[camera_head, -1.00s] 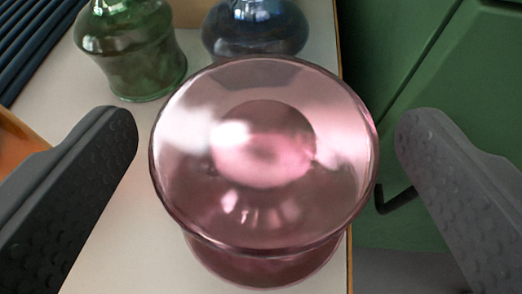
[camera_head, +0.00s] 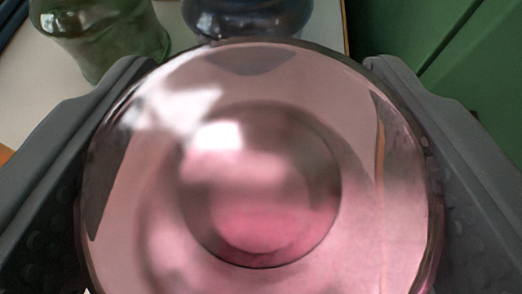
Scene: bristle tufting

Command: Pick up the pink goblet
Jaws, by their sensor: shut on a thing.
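The pink goblet (camera_head: 262,190) is a clear pink glass seen from above, and its round bowl fills the middle of the view. My gripper (camera_head: 262,75) has one dark grey finger on each side of the bowl. Both fingers press against the goblet's sides, so the gripper is shut on it. The goblet's foot is hidden under the bowl, so I cannot tell whether it touches the surface below.
A green glass vessel (camera_head: 105,35) stands just beyond the goblet at the upper left. A dark blue glass vessel (camera_head: 247,17) stands behind the goblet. A pale surface (camera_head: 42,110) lies beneath them. Green panels (camera_head: 440,50) are at the right.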

